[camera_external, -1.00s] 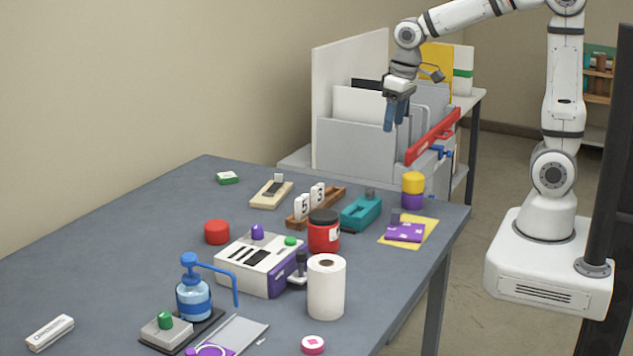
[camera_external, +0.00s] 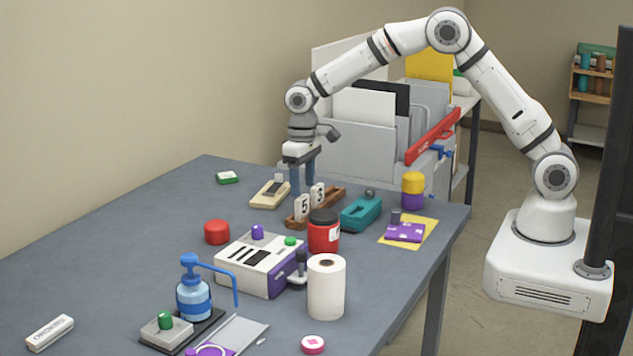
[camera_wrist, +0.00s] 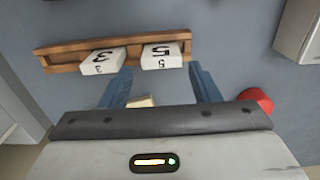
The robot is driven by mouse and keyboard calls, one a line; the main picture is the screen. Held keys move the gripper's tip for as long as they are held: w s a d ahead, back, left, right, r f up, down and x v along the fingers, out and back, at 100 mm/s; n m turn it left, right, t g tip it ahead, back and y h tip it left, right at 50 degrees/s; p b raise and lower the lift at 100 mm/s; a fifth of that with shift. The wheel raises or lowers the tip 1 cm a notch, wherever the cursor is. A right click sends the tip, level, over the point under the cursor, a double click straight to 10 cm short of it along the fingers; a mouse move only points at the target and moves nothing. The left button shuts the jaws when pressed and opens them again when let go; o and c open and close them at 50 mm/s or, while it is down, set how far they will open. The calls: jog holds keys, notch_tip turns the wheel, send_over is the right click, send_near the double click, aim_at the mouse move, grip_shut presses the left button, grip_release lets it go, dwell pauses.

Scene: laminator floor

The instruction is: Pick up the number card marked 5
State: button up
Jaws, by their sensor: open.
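The number card marked 5 (camera_external: 303,207) is a small white block with a black numeral. It stands in a brown wooden rack (camera_external: 332,197), to the left of a like card marked 3 (camera_external: 318,194). In the wrist view the 5 card (camera_wrist: 162,57) lies ahead of my gripper (camera_wrist: 160,82), between the lines of its two blue fingers, with the 3 card (camera_wrist: 103,61) to its left. My gripper (camera_external: 303,188) points down, open and empty, just above and behind the rack in the external view. Whether a finger touches a card cannot be told.
A beige device (camera_external: 271,194) lies left of the rack, and a teal stapler-like tool (camera_external: 362,212) lies right of it. A red-labelled jar with a dark lid (camera_external: 324,232) stands close in front. A red round lid (camera_external: 217,232) sits to the left.

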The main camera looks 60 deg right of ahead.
aim_at(302, 197)
notch_tip(302, 197, down, 5)
jog(key=shift+a+f+p, duration=0.1)
jog(key=shift+f+p, duration=0.05)
jog(key=shift+p, duration=0.45)
jog(key=shift+c, duration=0.2)
jog(key=c, duration=0.7)
